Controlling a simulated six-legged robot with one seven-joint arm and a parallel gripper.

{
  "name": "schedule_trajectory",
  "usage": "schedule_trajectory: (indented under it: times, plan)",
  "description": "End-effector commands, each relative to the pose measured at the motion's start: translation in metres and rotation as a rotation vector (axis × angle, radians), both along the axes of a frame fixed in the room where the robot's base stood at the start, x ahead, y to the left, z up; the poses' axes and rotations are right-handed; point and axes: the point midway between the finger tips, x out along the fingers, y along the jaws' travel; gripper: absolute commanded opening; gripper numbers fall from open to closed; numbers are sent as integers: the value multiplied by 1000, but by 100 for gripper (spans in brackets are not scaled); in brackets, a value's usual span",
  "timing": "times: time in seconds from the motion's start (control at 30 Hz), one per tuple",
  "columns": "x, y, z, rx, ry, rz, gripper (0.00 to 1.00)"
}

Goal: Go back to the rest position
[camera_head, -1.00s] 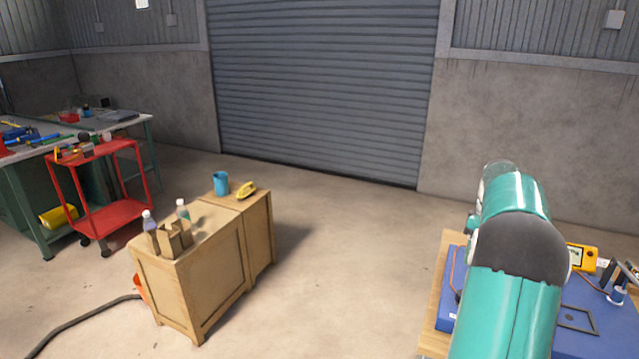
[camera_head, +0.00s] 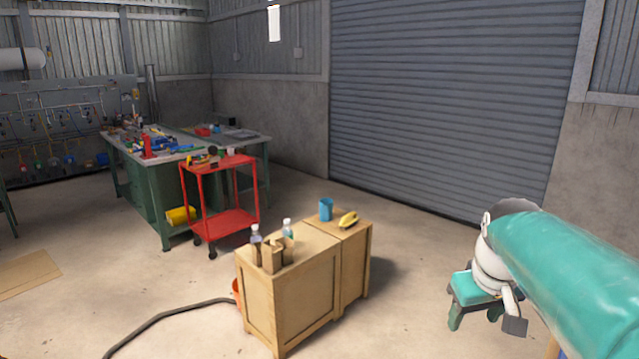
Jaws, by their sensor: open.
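My teal arm reaches in from the right edge of the head view. Its white wrist and my gripper (camera_head: 486,316) hang at the lower right, beyond the arm's end. The gripper is small and partly covered by the arm; its jaws look apart, and I see nothing between them. Bare floor shows behind it, to the right of the wooden cabinet (camera_head: 290,300) and apart from it.
On the cabinet are a blue cup (camera_head: 326,209), a yellow object (camera_head: 348,220), bottles and a cardboard holder (camera_head: 276,255). A red cart (camera_head: 222,222) and green workbench (camera_head: 150,185) stand left. A dark hose (camera_head: 165,318) crosses the floor. The roller door (camera_head: 450,100) is shut.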

Motion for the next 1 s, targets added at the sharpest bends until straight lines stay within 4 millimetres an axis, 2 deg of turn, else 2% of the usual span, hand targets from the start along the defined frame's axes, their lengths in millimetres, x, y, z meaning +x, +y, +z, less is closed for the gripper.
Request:
schedule_trajectory:
  times: [0.03, 0.2, 0.4, 0.6, 1.0]
  plan:
    - [-12, 21, 1, 2, -26, 5, 57]
    - [-53, 76, -9, 26, -103, -4, 57]
    - [-100, 121, -32, 72, -184, -15, 57]
    - [-121, 138, -46, 101, -218, -23, 57]
    - [-122, 138, -47, 103, -218, -24, 57]
